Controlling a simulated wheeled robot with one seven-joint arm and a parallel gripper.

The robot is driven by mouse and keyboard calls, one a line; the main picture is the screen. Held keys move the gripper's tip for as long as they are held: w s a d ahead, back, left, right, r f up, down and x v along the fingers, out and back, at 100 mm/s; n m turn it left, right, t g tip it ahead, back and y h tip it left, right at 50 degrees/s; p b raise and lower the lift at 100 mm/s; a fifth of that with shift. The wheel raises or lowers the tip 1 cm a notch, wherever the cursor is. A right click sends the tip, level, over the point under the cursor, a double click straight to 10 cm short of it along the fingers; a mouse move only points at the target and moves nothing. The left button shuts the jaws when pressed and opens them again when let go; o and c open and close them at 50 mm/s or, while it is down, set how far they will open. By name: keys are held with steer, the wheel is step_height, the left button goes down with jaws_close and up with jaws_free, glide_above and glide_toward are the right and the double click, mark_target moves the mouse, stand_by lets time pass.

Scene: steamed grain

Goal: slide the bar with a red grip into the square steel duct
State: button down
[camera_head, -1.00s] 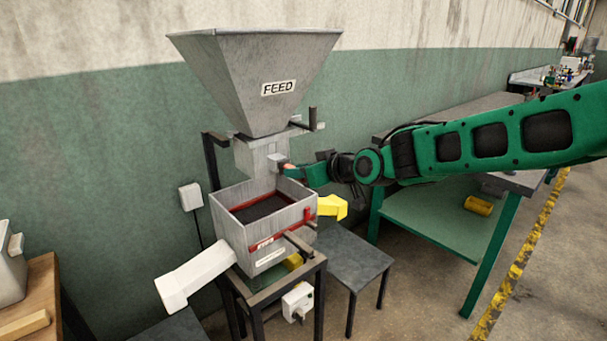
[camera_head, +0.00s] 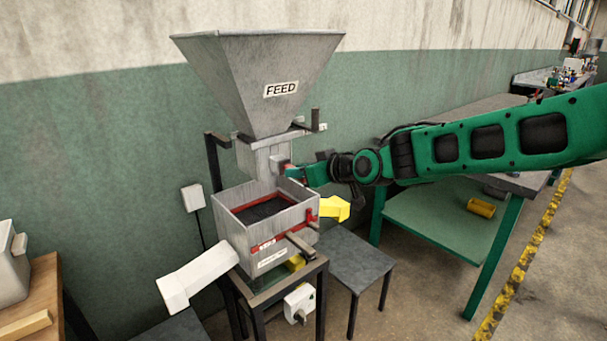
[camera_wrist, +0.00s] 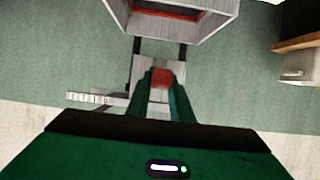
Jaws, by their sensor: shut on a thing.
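The square steel duct (camera_head: 252,160) is the grey neck below the hopper, above the open box. My gripper (camera_head: 291,171) is at the duct's right side in the head view, shut on the red grip. In the wrist view the red grip (camera_wrist: 162,78) sits between my two fingers, with the grey duct wall (camera_wrist: 152,98) just behind it. The bar itself is hidden behind the grip and fingers. I cannot tell how much of it is inside the duct.
The hopper (camera_head: 258,75) marked FEED stands above. The open box (camera_head: 285,232) with a red inner rim and dark contents is close below my gripper. A yellow spout (camera_head: 335,209) sticks out right, a white chute (camera_head: 195,277) left. A green table (camera_head: 440,222) stands behind my arm.

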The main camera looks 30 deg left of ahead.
steer(key=shift+w+a+r, duration=0.1)
steer(key=shift+w+a, duration=0.1)
steer(key=shift+a, duration=0.15)
steer(key=c, duration=1.5)
jaws_free()
steer(key=shift+d, duration=0.1)
steer(key=v, duration=1)
steer(key=shift+d, duration=0.2)
